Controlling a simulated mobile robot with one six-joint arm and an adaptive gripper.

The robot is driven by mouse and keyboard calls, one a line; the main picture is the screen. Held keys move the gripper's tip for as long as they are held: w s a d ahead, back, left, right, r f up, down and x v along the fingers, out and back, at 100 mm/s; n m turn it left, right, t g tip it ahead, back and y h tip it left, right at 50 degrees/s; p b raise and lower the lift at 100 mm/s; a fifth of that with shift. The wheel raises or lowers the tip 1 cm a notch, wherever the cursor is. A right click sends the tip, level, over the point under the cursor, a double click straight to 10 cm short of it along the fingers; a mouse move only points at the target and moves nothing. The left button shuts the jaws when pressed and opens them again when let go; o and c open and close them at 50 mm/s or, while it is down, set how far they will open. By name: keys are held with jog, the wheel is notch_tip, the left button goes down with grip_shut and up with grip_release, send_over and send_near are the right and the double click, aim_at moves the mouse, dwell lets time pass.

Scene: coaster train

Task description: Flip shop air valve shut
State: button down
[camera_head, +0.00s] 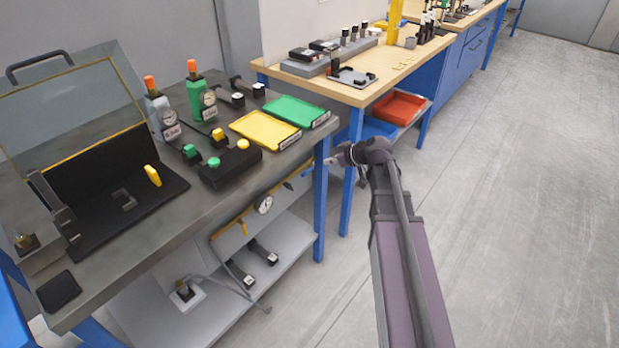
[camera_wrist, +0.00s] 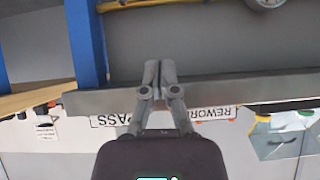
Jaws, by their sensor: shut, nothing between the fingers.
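A yellow air line (camera_head: 228,226) runs under the front of the dark workbench, with a round gauge (camera_head: 263,204) on it. The line also shows at the top of the wrist view (camera_wrist: 150,4), with part of the gauge (camera_wrist: 268,3) at the top right. I cannot clearly make out the valve or its lever position; a small orange-yellow piece (camera_head: 288,186) shows on the line right of the gauge. My gripper (camera_head: 331,161) is beside the bench's right front corner, apart from the line. In the wrist view its fingers (camera_wrist: 160,66) are together and empty, overlapping the bench edge.
The bench edge (camera_wrist: 230,92) crosses the wrist view, and a blue leg (camera_head: 320,200) stands by my gripper. Yellow (camera_head: 264,129) and green (camera_head: 296,111) trays lie on the bench. A wooden-topped bench (camera_head: 400,68) stands behind. The floor at right (camera_head: 530,180) is clear.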

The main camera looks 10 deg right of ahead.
jog(key=shift+w+d+f+t+b, duration=0.15)
jog(key=shift+w+d+t+b, duration=0.15)
jog(key=shift+w+d+t, duration=0.25)
jog(key=shift+w+a, duration=0.1)
jog(key=shift+f, duration=0.1)
jog(key=b, duration=0.6)
send_over(309, 171)
jog(key=s, duration=0.2)
notch_tip(309, 171, down, 6)
jog(key=shift+a+f+b, duration=0.1)
jog(key=shift+f+b, duration=1.55)
jog(key=shift+b, duration=0.05)
jog(key=shift+f+n+b, duration=0.3)
jog(key=shift+n+b, duration=0.05)
jog(key=shift+n, duration=0.15)
